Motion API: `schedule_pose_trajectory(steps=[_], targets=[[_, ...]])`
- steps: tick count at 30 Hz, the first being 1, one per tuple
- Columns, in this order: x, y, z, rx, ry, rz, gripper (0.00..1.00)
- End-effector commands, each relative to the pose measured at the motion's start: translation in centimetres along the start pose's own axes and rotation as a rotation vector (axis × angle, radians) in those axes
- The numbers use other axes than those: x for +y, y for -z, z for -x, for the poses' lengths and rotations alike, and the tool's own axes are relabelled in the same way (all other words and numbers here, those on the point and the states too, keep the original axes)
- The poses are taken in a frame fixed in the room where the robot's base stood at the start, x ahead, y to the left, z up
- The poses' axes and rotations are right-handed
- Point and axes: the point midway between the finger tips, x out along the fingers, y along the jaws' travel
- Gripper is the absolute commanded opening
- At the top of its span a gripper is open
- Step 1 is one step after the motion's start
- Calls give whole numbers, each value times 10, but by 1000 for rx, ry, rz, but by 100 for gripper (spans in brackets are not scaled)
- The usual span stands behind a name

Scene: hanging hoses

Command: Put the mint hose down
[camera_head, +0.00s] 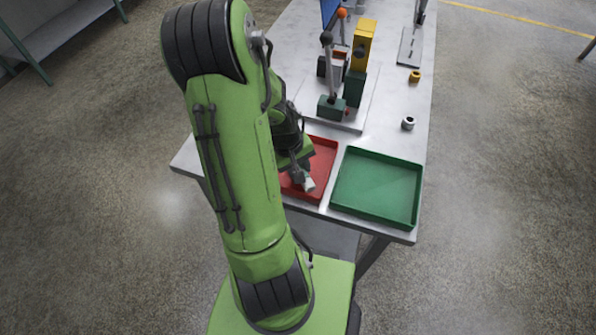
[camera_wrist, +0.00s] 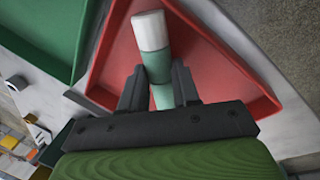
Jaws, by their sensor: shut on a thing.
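The mint hose (camera_wrist: 156,66), a short mint tube with a white end, is between the two fingers of my gripper (camera_wrist: 158,82) in the wrist view. My gripper is shut on it, and the fingers hide part of its length. The hose is over the red tray (camera_wrist: 205,70), with its white end toward a wall of the tray. I cannot tell whether it touches the tray floor. In the head view my gripper (camera_head: 299,174) is over the red tray (camera_head: 322,165), and a pale end of the hose (camera_head: 308,185) shows below it.
An empty green tray (camera_head: 378,185) stands right of the red one on the grey table (camera_head: 400,110). Behind the trays is a fixture with a dark green and yellow block (camera_head: 357,75) and levers. A small white-and-dark ring (camera_head: 407,123) and an orange ring (camera_head: 414,76) lie at the right.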

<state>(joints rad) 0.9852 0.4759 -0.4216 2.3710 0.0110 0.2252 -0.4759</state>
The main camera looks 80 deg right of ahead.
Motion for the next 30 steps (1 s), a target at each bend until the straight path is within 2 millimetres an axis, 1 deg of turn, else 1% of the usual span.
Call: schedule_pose_trajectory(steps=[1, 2, 8, 12, 13, 17, 26, 28, 30], targets=[[-3, -1, -13, -4, 2, 1, 0], [-4, -1, -16, -4, 2, 1, 0], [-4, 0, -14, 1, 1, 0, 0], [-5, 0, -19, 1, 1, 0, 0], [-5, 0, -18, 1, 1, 1, 35], [-5, 0, -17, 0, 1, 1, 55], [-5, 0, -14, -1, 5, 3, 56], [-5, 1, -5, 2, 4, 3, 56], [-4, 1, 12, 5, 2, 3, 56]])
